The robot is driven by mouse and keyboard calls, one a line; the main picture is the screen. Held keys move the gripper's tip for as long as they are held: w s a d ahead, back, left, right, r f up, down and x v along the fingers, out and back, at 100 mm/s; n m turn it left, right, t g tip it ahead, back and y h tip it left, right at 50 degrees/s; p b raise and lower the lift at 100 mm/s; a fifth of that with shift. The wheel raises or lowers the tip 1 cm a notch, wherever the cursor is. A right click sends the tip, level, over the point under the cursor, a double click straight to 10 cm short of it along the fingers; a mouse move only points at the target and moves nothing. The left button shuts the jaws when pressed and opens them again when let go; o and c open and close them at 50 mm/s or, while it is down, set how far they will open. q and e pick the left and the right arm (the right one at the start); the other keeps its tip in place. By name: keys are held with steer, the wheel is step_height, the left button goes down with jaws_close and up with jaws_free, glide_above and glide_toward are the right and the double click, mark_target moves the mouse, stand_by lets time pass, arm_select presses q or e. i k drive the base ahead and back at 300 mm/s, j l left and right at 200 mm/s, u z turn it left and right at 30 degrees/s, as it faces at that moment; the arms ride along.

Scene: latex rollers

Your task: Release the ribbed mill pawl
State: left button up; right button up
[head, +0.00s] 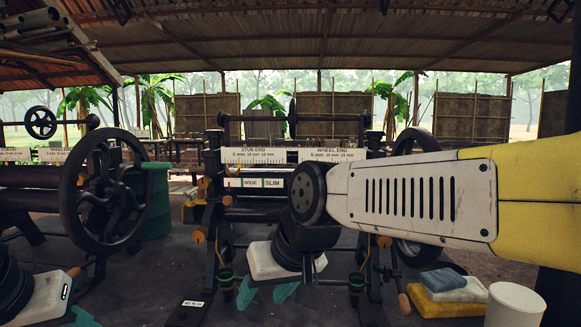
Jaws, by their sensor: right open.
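A dark roller mill (212,160) stands in the middle, with a white scale board (262,155) marked STUB END and WHEEL END and a lower plate marked WIDE and SLIM. A second mill (30,180) stands at the left with a large dark handwheel (105,190). I cannot tell which is ribbed, and no pawl is clearly recognisable. Orange-brown knobs (199,235) show on the middle mill's near left side. My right gripper (266,293) is open and empty, pointing down before this mill, its teal fingers apart. My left gripper (78,316) is mostly cut off at lower left.
My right forearm hides the middle mill's right part, including much of its handwheel (412,144). A green drum (153,200) stands between the mills. Folded cloths (443,282) and a white bucket (514,304) are at lower right. Dark floor lies between the mills.

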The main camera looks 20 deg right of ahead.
mark_target(404, 303)
steer(key=z, duration=1.7)
steer(key=i+l+u, duration=0.25)
steer(key=l, duration=0.25)
steer(key=i, duration=0.1)
